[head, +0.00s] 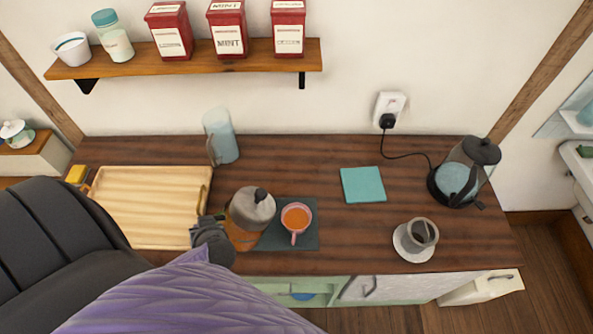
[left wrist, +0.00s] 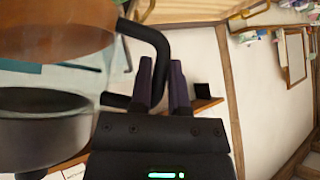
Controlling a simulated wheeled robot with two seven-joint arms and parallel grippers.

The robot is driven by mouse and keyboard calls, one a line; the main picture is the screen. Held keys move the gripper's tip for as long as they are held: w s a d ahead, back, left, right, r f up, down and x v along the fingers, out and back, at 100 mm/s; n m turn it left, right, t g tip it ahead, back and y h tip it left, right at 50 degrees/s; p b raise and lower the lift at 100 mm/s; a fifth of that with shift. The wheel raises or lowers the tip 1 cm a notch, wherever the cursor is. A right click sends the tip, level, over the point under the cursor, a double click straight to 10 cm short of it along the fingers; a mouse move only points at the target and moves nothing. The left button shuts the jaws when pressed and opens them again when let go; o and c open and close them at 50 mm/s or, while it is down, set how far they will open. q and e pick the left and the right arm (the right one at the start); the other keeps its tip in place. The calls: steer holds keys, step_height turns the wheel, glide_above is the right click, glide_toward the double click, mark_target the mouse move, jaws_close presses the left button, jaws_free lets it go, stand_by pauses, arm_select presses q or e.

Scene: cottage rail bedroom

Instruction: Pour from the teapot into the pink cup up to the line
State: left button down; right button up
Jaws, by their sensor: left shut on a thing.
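The teapot (head: 252,207) has a silvery upper part, a black knob and a copper-coloured lower part. It is immediately left of the pink cup (head: 308,210), and I cannot tell whether it touches the dark mat (head: 305,241). The cup stands upright on this mat, its handle toward me, with orange liquid inside. The line is not discernible. My left gripper (head: 208,236) is shut on the teapot's black handle; in the left wrist view the handle (left wrist: 154,38) runs to the fingers (left wrist: 163,84). No stream shows. My right gripper is out of view.
A wooden tray (head: 150,238) lies left of the teapot, with a glass pitcher (head: 223,140) behind. A teal mat (head: 362,185), a small cup on a saucer (head: 402,247) and a kettle (head: 470,170) are to the right. The counter's centre back is clear.

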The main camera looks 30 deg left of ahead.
arm_select(q)
steer(key=shift+w+d+r, duration=0.15)
steer(key=shift+w+r, duration=0.1)
steer(key=shift+r, duration=0.05)
stand_by(1.1)
steer(key=s+a+f+n+t+h+b, duration=0.2)
steer(key=s+a+f+t+b, duration=0.1)
steer(key=f, duration=0.2)
steer(key=shift+s+a+f+h, duration=0.15)
steer(key=shift+s+f+h, duration=0.15)
steer(key=shift+s, duration=0.1)
